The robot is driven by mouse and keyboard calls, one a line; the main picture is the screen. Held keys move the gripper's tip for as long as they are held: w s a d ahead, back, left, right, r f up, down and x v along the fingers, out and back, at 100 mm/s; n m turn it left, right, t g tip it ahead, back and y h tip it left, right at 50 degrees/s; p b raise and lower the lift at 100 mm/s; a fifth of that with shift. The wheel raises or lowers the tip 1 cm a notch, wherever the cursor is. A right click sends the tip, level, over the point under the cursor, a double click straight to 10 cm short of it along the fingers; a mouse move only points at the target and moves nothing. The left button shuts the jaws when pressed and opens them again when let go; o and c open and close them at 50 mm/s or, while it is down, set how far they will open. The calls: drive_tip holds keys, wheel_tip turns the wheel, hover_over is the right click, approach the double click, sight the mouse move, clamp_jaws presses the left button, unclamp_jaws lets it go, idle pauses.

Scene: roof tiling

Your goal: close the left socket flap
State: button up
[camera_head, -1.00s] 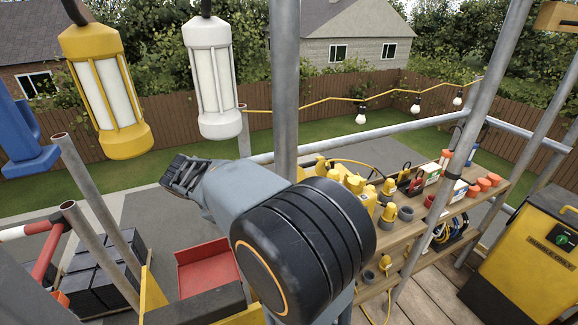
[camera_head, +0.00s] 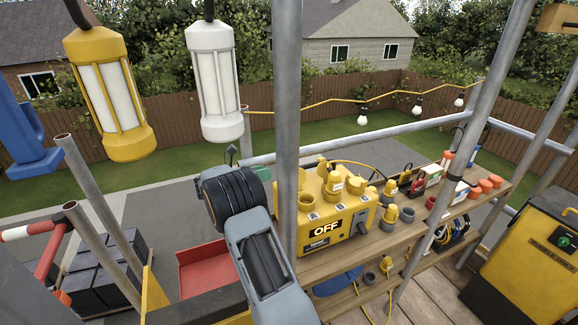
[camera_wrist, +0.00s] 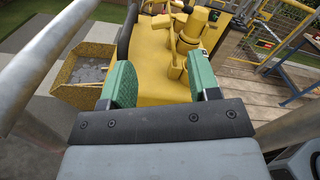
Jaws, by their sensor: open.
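The yellow power box (camera_head: 335,222) with an "OFF" label stands on the wooden bench. Grey-rimmed sockets and yellow plug or flap parts (camera_head: 333,185) are along its top. The left socket (camera_head: 307,202) shows a grey ring; I cannot tell its flap's exact angle. My gripper (camera_wrist: 162,72) is open and empty, its two green fingers spread over the left part of the yellow box in the wrist view. In the head view my arm and the post hide most of the gripper; a green finger (camera_head: 262,172) shows left of the post. I cannot tell any contact.
A grey vertical post (camera_head: 287,120) stands just in front of the box's left end. A yellow and a white lantern (camera_head: 216,80) hang at upper left. A red tray (camera_head: 207,265) is lower left. Plugs and grey cups (camera_head: 389,217) crowd the bench right of the box.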

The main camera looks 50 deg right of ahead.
drive_tip(key=p+x, duration=0.2)
drive_tip(key=x, duration=0.8)
drive_tip(key=shift+c, duration=0.4)
clamp_jaws()
